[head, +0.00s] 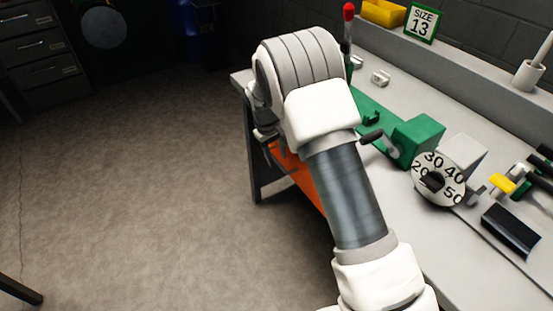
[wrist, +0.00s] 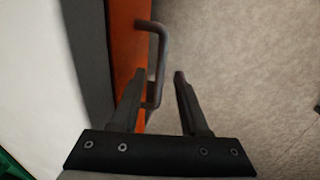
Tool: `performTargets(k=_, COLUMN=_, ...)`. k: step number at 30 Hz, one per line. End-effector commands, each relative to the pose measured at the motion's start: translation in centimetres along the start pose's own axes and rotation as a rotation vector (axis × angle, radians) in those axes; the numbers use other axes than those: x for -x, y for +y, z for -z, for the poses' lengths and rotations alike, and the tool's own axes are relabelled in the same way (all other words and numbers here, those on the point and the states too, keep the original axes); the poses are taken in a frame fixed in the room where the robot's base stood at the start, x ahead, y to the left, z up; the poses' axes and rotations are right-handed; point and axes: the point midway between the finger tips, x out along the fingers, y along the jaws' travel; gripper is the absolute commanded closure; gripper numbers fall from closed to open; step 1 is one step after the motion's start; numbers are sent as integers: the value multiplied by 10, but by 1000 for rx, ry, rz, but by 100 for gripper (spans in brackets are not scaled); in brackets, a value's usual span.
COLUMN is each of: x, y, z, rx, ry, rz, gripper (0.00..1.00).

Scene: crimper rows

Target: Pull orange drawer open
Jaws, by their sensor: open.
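The orange drawer (head: 303,178) is under the workbench top, partly hidden behind my arm in the head view. In the wrist view its orange front (wrist: 128,50) runs along the left, with a dark grey bar handle (wrist: 158,60) standing out from it. My gripper (wrist: 160,80) is open in the wrist view. One finger reaches to the drawer side of the handle and the other is on the outer side, with the handle's lower part between or just beside them. I cannot tell whether either finger touches it. In the head view the gripper is mostly hidden by my arm.
The light workbench (head: 400,240) carries a green tool (head: 418,138), a numbered dial (head: 438,180), a black block (head: 511,230) and a "SIZE 13" sign (head: 422,23). A dark cabinet (head: 42,50) stands at the far left. The floor (head: 150,170) beside the bench is clear.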

Motion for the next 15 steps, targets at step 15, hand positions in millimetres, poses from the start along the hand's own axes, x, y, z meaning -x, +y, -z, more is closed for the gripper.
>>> performTargets(k=15, x=-9, y=0, z=0, rx=0, ry=0, rz=0, gripper=73)
